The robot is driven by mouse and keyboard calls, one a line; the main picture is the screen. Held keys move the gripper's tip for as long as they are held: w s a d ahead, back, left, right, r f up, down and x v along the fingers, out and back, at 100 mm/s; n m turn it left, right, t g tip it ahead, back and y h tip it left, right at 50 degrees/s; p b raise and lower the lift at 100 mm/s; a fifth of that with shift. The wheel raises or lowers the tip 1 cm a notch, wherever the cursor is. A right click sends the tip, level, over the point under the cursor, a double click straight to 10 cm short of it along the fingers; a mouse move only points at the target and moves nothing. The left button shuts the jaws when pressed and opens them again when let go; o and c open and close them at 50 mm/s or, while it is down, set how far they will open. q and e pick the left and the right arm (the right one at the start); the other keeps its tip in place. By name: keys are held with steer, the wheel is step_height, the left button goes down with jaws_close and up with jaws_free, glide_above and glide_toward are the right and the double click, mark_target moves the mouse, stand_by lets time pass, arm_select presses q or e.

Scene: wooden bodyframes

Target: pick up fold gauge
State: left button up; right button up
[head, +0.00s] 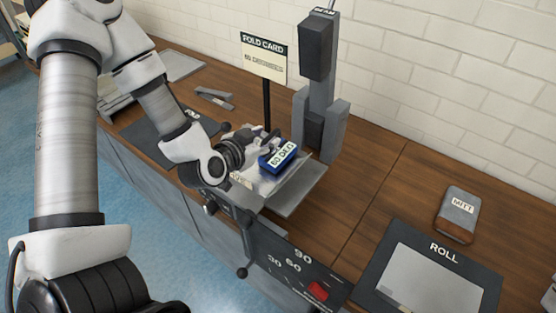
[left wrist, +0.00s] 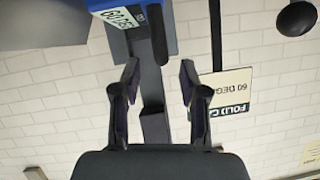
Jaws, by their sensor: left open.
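The fold gauge looks to be the blue block (head: 279,156) with a white "60 DEG" label, on or just above the grey bending machine's plate in the head view. It also shows at the top of the left wrist view (left wrist: 165,22), cut off by the frame edge. My left gripper (head: 268,143) is right beside the block in the head view. In the left wrist view its two fingers (left wrist: 160,78) stand apart with nothing between them. The block lies beyond the fingertips there. Whether a finger touches it, I cannot tell. My right gripper is not in view.
A "FOLD CARD" sign (head: 264,58) on a post and a tall grey column (head: 319,75) stand close behind the block. The machine's lever (head: 243,240) hangs at the front. A "MITT" block (head: 458,211) and a "ROLL" mat (head: 477,273) lie right. Bare wood lies between.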

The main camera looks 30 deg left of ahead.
mark_target(269, 136)
arm_select(q)
steer(key=shift+w+f+b, duration=0.35)
steer(key=shift+f+b, duration=0.25)
steer(key=shift+b, duration=0.25)
steer(key=shift+w+f+p, duration=0.1)
steer(key=shift+w+p, duration=0.75)
steer(key=shift+w, duration=0.3)
steer(key=shift+w+f, duration=0.25)
steer(key=shift+w, duration=0.2)
steer(key=shift+s+a+r, duration=0.1)
steer(key=shift+s, duration=0.1)
jaws_close()
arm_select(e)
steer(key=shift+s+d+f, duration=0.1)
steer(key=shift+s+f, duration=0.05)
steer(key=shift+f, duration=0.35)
